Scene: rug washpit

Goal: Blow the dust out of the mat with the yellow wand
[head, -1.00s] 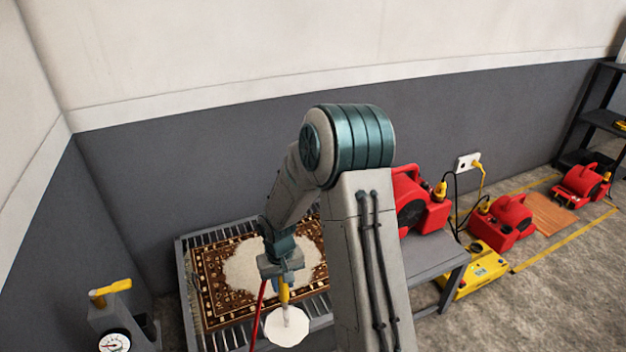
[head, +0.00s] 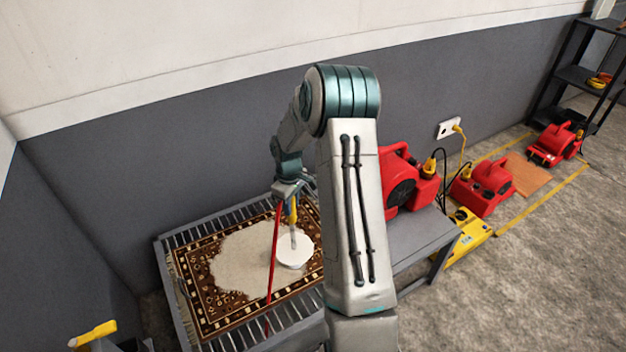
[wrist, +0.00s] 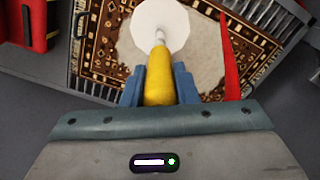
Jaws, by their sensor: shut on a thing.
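My gripper (wrist: 160,88) is shut on the yellow wand (wrist: 158,78), which also shows in the head view (head: 293,213). The wand has a metal tube and a white round disc (head: 293,250) near its tip, and a red hose (head: 273,260) hangs beside it. The disc is over the right part of the mat (head: 205,312). The mat is brown with a patterned border and lies on a slatted grey rack (head: 180,327). A large pale dust patch (head: 238,262) covers its middle. The wand's tip is hidden behind the disc in the wrist view.
A red blower (head: 400,185) stands on the grey bench (head: 420,230) right of the rack. More red blowers (head: 482,188), a yellow box (head: 470,232) and a wooden board (head: 527,170) are on the floor. A yellow handle (head: 97,333) shows at lower left. A dark shelf (head: 580,78) stands far right.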

